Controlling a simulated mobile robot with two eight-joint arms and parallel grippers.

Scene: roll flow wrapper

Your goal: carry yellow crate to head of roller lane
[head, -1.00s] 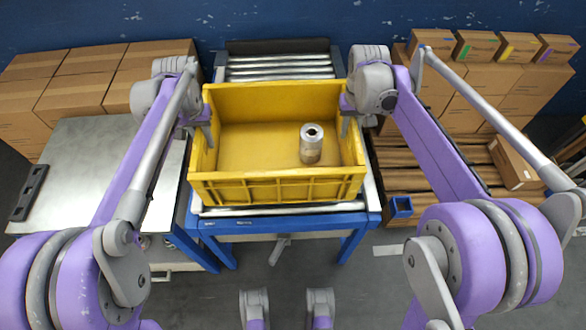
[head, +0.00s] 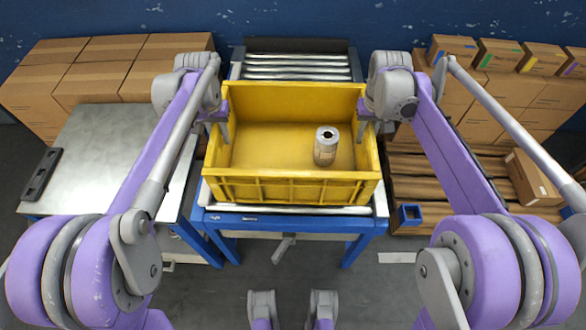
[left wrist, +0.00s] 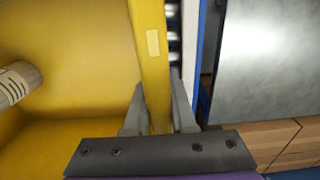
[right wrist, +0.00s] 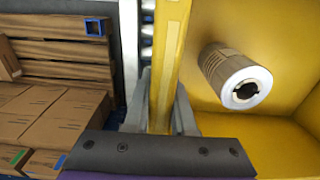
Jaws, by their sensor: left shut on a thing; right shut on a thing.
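The yellow crate (head: 290,190) is over the near part of the roller lane (head: 297,66), which has a blue frame. My left gripper (head: 221,132) is shut on the crate's left wall; the left wrist view shows the fingers (left wrist: 157,110) on both sides of that wall. My right gripper (head: 368,130) is shut on the right wall; the right wrist view shows its fingers (right wrist: 160,108) astride it. Whether the crate's underside touches the rollers is hidden.
A metal table (head: 100,155) with a black handle-like bar (head: 40,174) stands at the left, cartons (head: 105,75) behind it. At the right are a wooden pallet (head: 430,178), stacked cartons (head: 520,95) and a small blue bin (head: 410,214). Bare rollers show behind the crate.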

